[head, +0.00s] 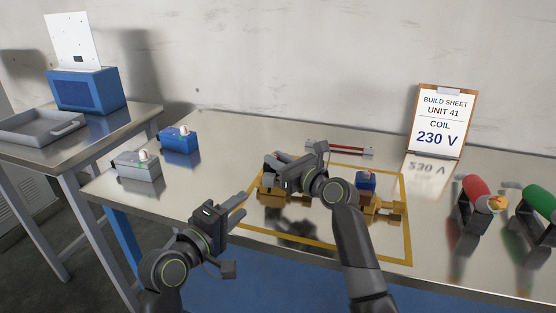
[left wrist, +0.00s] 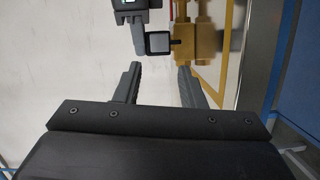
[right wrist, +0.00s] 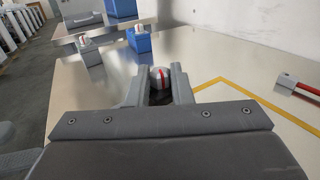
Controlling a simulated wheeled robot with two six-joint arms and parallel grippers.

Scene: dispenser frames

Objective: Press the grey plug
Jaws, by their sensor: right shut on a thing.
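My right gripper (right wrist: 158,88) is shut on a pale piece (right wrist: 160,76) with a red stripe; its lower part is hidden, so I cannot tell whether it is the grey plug. In the head view this gripper is above the left part of a brass valve block (head: 270,197) and partly hides it. A blue part (head: 366,181) sits on the right part of the brass. My left gripper (head: 240,203) is open and empty near the yellow frame's left edge; the left wrist view shows its spread fingers (left wrist: 159,75).
A grey box (head: 138,170) and a blue box (head: 179,143) with pale tops stand at the table's left. A red-and-grey bar (head: 340,149) lies behind. A clipboard (head: 440,120) reads 230 V. Red (head: 473,188) and green (head: 540,202) cylinders stand right.

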